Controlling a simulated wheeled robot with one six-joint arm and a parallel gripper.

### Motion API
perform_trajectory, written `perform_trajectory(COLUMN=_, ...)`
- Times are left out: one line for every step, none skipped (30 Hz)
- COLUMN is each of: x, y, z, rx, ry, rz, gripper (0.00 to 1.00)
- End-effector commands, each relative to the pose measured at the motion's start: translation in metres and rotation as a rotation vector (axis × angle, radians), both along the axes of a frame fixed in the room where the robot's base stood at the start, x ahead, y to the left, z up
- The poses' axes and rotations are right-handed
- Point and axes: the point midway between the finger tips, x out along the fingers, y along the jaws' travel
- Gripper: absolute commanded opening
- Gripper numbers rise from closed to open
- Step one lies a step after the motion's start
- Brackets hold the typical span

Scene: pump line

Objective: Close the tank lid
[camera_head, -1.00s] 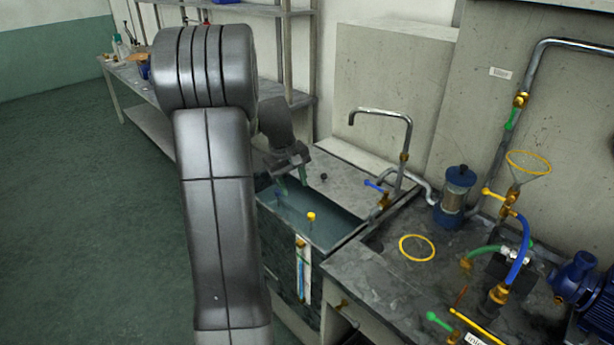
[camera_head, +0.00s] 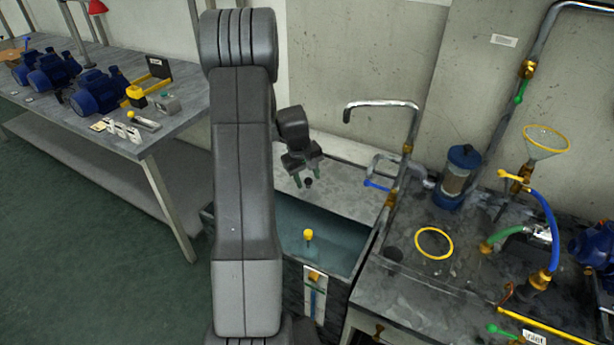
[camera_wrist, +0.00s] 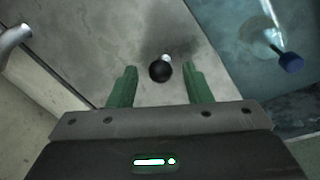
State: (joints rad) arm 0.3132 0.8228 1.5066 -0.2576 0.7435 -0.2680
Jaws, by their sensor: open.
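The tank (camera_head: 368,258) stands at the center of the head view, with its front part open over water. Its grey slab lid (camera_head: 345,200) lies over the rear part. A small black knob (camera_head: 308,184) sticks up from the lid, and the knob also shows in the wrist view (camera_wrist: 160,71). My gripper (camera_head: 306,180) is over the lid at the knob. In the wrist view, its green fingers (camera_wrist: 159,80) are open, one on each side of the knob and apart from it. My arm hides the tank's left part in the head view.
A yellow ball (camera_head: 308,234) stands up in the open water. A metal spout pipe (camera_head: 385,104) with a blue handle (camera_head: 377,185) rises right of the lid. A counter with a yellow ring (camera_head: 434,242) is at right. A workbench (camera_head: 180,115) with blue pumps is at left.

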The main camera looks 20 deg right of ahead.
Motion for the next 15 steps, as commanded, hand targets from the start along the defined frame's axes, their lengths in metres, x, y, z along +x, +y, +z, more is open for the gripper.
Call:
perform_trajectory(x=-0.0001, y=-0.0001, z=-0.0004, rx=0.000, ry=0.000, rz=0.000, gripper=0.45)
perform_trajectory(x=0.0000, y=-0.0001, z=-0.0005, rx=0.000, ry=0.000, rz=0.000, gripper=0.45)
perform_trajectory(x=0.0000, y=-0.0001, z=-0.0004, rx=0.000, ry=0.000, rz=0.000, gripper=0.45)
perform_trajectory(x=0.0000, y=-0.0001, z=-0.0004, rx=0.000, ry=0.000, rz=0.000, gripper=0.45)
perform_trajectory(x=0.0000, y=-0.0001, z=-0.0003, rx=0.000, ry=0.000, rz=0.000, gripper=0.45)
perform_trajectory(x=0.0000, y=-0.0001, z=-0.0003, rx=0.000, ry=0.000, rz=0.000, gripper=0.45)
perform_trajectory(x=0.0000, y=0.0000, z=-0.0003, rx=0.000, ry=0.000, rz=0.000, gripper=0.41)
perform_trajectory(x=0.0001, y=0.0001, z=-0.0003, rx=0.000, ry=0.000, rz=0.000, gripper=0.35)
perform_trajectory(x=0.0000, y=0.0001, z=-0.0002, rx=0.000, ry=0.000, rz=0.000, gripper=0.27)
perform_trajectory(x=0.0001, y=0.0001, z=-0.0002, rx=0.000, ry=0.000, rz=0.000, gripper=0.22)
perform_trajectory(x=0.0001, y=0.0001, z=-0.0002, rx=0.000, ry=0.000, rz=0.000, gripper=0.16)
perform_trajectory(x=0.0001, y=0.0001, z=-0.0001, rx=0.000, ry=0.000, rz=0.000, gripper=0.08)
perform_trajectory(x=0.0001, y=0.0001, z=-0.0001, rx=0.000, ry=0.000, rz=0.000, gripper=0.02)
perform_trajectory(x=0.0001, y=0.0001, z=-0.0001, rx=0.000, ry=0.000, rz=0.000, gripper=0.00)
perform_trajectory(x=0.0001, y=0.0001, z=-0.0001, rx=0.000, ry=0.000, rz=0.000, gripper=0.00)
